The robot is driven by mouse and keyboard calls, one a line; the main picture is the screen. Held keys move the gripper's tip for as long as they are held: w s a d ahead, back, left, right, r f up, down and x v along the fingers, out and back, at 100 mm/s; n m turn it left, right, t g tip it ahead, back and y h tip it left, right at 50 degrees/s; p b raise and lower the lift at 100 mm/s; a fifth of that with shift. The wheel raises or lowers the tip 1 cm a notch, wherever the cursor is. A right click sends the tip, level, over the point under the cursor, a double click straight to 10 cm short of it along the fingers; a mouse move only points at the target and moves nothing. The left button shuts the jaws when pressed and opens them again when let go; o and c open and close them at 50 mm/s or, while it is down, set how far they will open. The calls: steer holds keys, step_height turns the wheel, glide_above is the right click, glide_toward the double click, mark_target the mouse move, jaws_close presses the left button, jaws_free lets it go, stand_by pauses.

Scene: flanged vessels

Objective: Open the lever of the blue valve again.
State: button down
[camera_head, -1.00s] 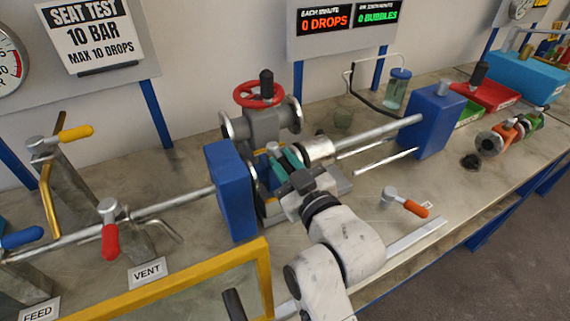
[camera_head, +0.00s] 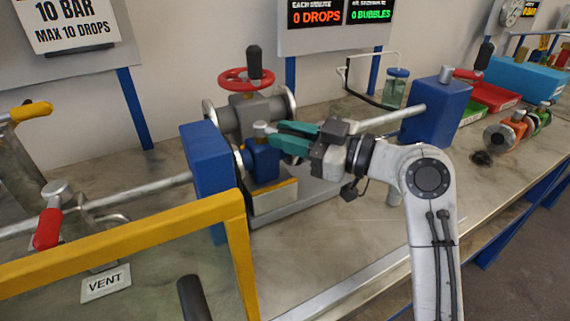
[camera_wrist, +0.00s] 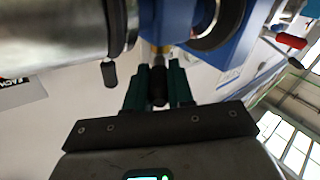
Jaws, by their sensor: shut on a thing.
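The blue valve (camera_head: 263,160) sits in the test rig, close to the right of the left blue block. The grey hub (camera_head: 262,129) of its lever shows on top. My gripper (camera_head: 285,140), with teal fingers, comes in from the right and is shut on the lever. In the head view the fingers hide most of the lever, which seems to point right, roughly along the pipe. In the wrist view a dark grip, the lever's handle (camera_wrist: 159,86), lies between the two teal fingers.
Blue blocks stand left (camera_head: 210,175) and right (camera_head: 437,115) of the valve. A red handwheel (camera_head: 246,79) rises behind it. A yellow frame (camera_head: 120,240) crosses the front left. The VENT lever (camera_head: 47,229) is red. Bench space at the front is clear.

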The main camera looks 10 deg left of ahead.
steer(key=g+b, duration=0.1)
steer(key=w+n+g+b, duration=0.1)
steer(key=n+g+y+b, duration=0.1)
steer(key=shift+w+d+f+g, duration=0.15)
steer(key=shift+d+f+g, duration=0.05)
steer(key=shift+f+g, duration=0.1)
steer(key=shift+w+r+n+g+b, duration=0.1)
steer(key=shift+w+n+g+b, duration=0.2)
steer(key=shift+n+g+b, duration=0.55)
steer(key=shift+w+r+n+g+b, duration=0.1)
steer(key=shift+w+n+g+b, duration=0.25)
steer(key=shift+n+g, duration=0.55)
steer(key=shift+g, duration=0.45)
steer(key=shift+m, duration=0.25)
steer(key=c, duration=1)
jaws_free()
steer(key=shift+r, duration=0.1)
steer(key=d, duration=1)
steer(key=shift+w+d, duration=0.35)
steer(key=shift+w, duration=0.05)
